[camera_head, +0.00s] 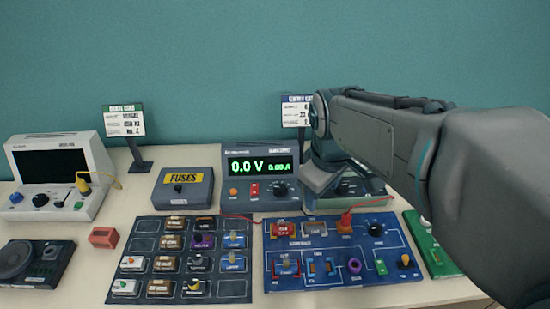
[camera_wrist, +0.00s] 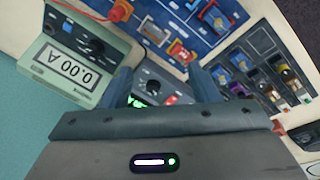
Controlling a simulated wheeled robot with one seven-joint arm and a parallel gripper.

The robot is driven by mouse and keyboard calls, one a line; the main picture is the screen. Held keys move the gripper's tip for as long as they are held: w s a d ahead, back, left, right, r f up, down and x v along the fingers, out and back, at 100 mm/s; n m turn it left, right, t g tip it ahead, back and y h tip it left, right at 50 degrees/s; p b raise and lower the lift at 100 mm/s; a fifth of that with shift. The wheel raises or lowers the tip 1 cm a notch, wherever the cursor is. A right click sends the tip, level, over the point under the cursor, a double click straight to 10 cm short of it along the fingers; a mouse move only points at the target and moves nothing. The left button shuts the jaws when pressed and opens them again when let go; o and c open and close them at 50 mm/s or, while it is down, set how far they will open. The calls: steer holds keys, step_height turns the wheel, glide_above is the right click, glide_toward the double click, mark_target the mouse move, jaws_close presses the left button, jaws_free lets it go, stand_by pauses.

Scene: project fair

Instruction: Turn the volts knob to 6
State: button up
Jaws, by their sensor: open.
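The power supply (camera_head: 236,207) stands at the back middle of the table, and its green display reads 0.0 V and 0.00 A. A dark knob (camera_head: 280,190) is at the right of its front panel, beside a red switch (camera_head: 254,190) and an orange button (camera_head: 233,191). My gripper (camera_wrist: 163,76) is open and empty. In the wrist view its fingers stand either side of part of the supply's panel, with a dark knob (camera_wrist: 153,86) between them; I cannot tell whether they touch it. In the head view my arm comes from the right and ends beside the supply.
A blue circuit board (camera_head: 340,292) with a red lead lies in front, next to a dark parts tray (camera_head: 144,225). A fuses box (camera_head: 184,194) stands left of the supply.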

steer(key=w+a+n+g, duration=0.1)
steer(key=w+a+n, duration=0.2)
steer(key=w+n, duration=0.7)
steer(key=n+g, duration=0.1)
steer(key=n, duration=0.7)
glide_above(280, 187)
step_height(280, 187, down, 3)
steer(key=shift+n, duration=0.3)
step_height(280, 187, down, 14)
steer(key=shift+s+r+p, duration=0.1)
steer(key=shift+r+p, duration=0.15)
steer(key=shift+p, duration=0.75)
steer(key=shift+c, duration=0.2)
steer(key=c, duration=0.9)
